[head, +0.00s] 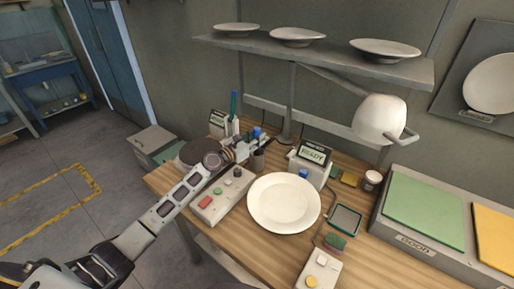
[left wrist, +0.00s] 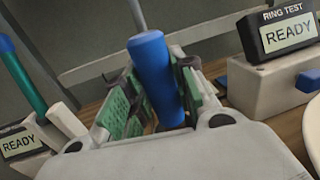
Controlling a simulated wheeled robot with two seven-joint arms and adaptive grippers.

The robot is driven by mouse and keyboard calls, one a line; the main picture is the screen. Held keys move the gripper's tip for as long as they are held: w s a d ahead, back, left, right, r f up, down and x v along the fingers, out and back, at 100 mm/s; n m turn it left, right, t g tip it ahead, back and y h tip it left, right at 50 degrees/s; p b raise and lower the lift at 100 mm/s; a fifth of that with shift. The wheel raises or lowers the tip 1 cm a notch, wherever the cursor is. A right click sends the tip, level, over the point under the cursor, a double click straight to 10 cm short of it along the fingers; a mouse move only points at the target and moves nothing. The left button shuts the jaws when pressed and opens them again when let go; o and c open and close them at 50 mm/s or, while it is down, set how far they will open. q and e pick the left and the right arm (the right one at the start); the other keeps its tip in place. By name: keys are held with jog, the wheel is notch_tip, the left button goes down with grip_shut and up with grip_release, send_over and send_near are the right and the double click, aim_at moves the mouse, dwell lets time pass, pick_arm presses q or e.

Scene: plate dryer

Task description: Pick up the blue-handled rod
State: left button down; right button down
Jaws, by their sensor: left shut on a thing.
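My right gripper is not in view.
A white plate (head: 283,203) lies on the table (head: 262,247). A "READY" ring tester (head: 311,160) stands to the gripper's right, and a teal-handled tool (head: 233,104) to its left. A control box (head: 221,196) sits under my arm. A lamp (head: 379,118) and plate shelf (head: 330,65) hang above.

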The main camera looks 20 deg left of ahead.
aim_at(257, 128)
pick_arm(q)
jog(key=shift+r, duration=0.2)
jog(key=shift+r+p, duration=2.2)
jog(key=shift+r, duration=1.15)
jog(key=shift+r+p, duration=0.65)
jog(key=shift+r, duration=0.85)
jog(key=shift+r+p, duration=0.15)
jog(key=shift+p, duration=0.15)
